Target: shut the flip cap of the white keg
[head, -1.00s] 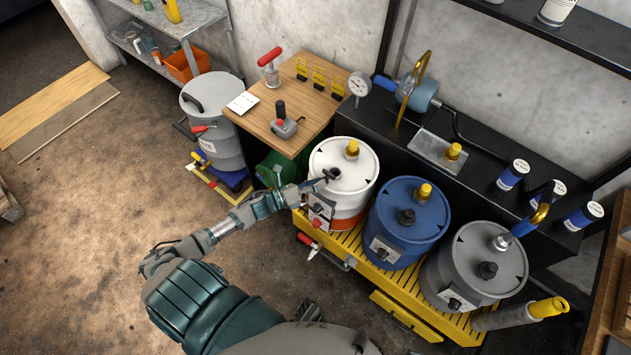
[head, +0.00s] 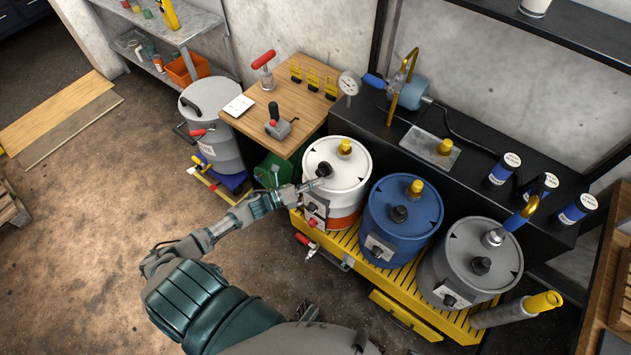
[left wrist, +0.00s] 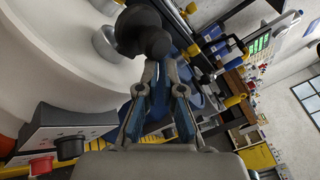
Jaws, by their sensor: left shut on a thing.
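The white keg (head: 351,180) has an orange band low on its side and stands at the left end of a row of three drums. Its black flip cap (head: 324,169) is on the near left part of the lid, with a yellow-topped bung (head: 344,147) behind it. My left gripper (head: 315,184) reaches the cap from the left and is shut on it. In the left wrist view the fingers (left wrist: 161,68) meet at the black cap (left wrist: 143,32), beside a grey neck (left wrist: 104,43) on the lid. I cannot tell how far the cap is tilted. My right gripper is not in view.
A blue drum (head: 402,222) and a grey drum (head: 470,262) stand to the right on the yellow grated platform (head: 368,264). A wooden bench (head: 298,109) stands behind left and a black ledge (head: 480,160) behind.

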